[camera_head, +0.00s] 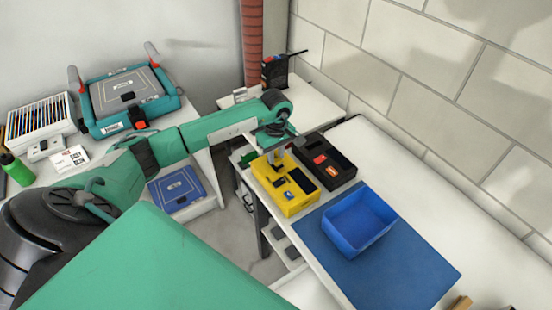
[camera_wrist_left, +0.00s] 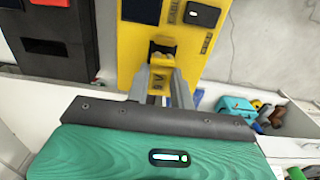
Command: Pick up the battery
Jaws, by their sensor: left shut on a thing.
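My left gripper (camera_head: 275,158) reaches down over the far end of a yellow case (camera_head: 305,203) with dark compartments. In the left wrist view, the two grey fingers (camera_wrist_left: 166,86) are shut on a small dark and yellow block, which I take to be the battery (camera_wrist_left: 162,50). The battery is at one of the openings in the yellow case (camera_wrist_left: 190,60); I cannot tell whether it is clear of it. The fingers hide part of it. My right gripper is not in view.
A black case (camera_head: 343,172) with red items stands right beside the yellow case. A blue bin (camera_head: 358,246) sits on a blue mat (camera_head: 415,268) nearer the front. A black device (camera_head: 275,70) stands behind. The white surface to the right is mostly clear.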

